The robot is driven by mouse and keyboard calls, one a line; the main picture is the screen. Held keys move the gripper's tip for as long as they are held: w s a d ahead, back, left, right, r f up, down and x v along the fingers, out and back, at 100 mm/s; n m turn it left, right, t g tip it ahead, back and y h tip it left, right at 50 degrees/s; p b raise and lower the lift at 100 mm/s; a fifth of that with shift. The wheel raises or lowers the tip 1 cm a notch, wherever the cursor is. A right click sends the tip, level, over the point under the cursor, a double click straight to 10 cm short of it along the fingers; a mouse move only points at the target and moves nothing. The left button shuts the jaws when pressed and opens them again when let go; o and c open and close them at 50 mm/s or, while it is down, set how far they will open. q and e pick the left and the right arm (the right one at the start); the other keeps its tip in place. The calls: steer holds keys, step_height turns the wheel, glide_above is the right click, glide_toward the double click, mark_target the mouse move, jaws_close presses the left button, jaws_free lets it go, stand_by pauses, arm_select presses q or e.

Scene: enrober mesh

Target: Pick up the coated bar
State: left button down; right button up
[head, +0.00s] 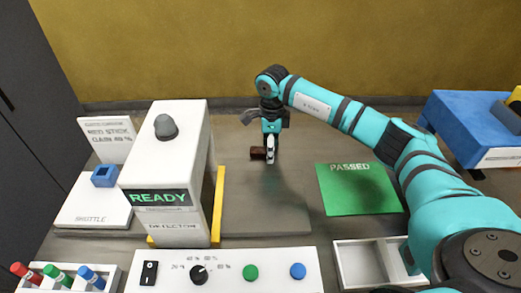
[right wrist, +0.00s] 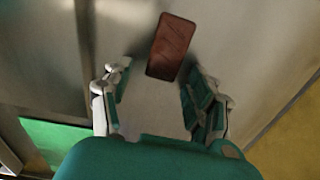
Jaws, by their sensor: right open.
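The coated bar is a small dark brown block (head: 257,153) on the grey work surface, to the right of the detector. It also shows in the right wrist view (right wrist: 171,47), at the top middle, slightly tilted. My right gripper (head: 270,152) is right at the bar in the head view and covers part of it. In the right wrist view the fingers (right wrist: 158,85) are spread apart, with the near end of the bar between their tips in the picture and the rest beyond them. I cannot tell whether they touch it. My left gripper is not in view.
The white detector (head: 139,218) with a READY display stands left of the bar. A green PASSED mat (head: 360,200) lies to the right. A white tray (head: 343,246) and a control panel (head: 225,265) are in front. A blue stand (head: 465,125) is far right.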

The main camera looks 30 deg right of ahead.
steer(key=c, duration=0.9)
steer(key=shift+r, duration=0.1)
steer(key=shift+c, duration=0.2)
